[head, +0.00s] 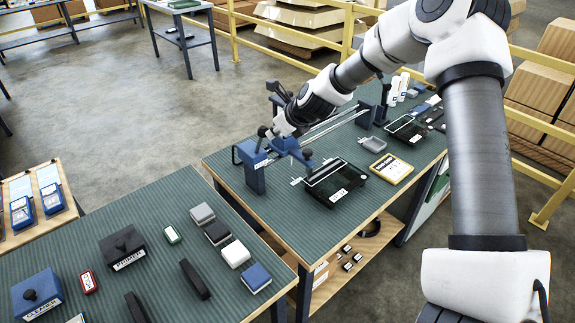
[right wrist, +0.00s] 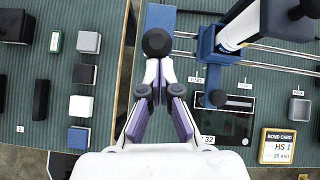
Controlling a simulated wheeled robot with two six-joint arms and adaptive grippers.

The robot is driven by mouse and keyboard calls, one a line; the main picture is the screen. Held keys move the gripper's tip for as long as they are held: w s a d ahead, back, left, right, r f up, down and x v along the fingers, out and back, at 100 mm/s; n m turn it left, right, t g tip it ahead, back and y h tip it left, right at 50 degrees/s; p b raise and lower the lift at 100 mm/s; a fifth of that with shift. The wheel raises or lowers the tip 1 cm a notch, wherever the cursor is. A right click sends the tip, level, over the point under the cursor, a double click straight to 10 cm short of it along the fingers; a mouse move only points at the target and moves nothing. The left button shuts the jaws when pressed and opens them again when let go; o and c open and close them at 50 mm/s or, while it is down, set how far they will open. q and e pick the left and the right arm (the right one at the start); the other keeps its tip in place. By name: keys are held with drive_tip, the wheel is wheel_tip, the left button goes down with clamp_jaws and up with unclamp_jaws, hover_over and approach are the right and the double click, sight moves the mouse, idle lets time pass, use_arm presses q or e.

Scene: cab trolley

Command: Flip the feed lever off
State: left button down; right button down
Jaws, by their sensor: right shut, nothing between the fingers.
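A lever with a black ball knob (head: 262,131) stands on a blue post (head: 254,172) at the near left end of the railed device; I take it for the feed lever. In the right wrist view the knob (right wrist: 156,42) lies just beyond the fingertips of my right gripper (right wrist: 158,70). The gripper is shut and empty, with its tips close to the knob; I cannot tell whether they touch. In the head view my right arm reaches over the bench to the post, and its fingers are hard to make out. My left gripper is not in view.
A blue carriage (head: 284,145) with its own black knob (head: 308,154) sits on the rails. A dark glass-topped tray (head: 335,183) and a yellow card (head: 391,168) lie nearby. A front bench (head: 150,215) holds several small blocks, separated from the device's bench by a gap.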

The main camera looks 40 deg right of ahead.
drive_tip(key=shift+w+a+r, duration=0.1)
drive_tip(key=shift+w+r, duration=0.3)
drive_tip(key=shift+w, duration=0.3)
drive_tip(key=shift+w+r, duration=0.3)
drive_tip(key=shift+w, duration=0.05)
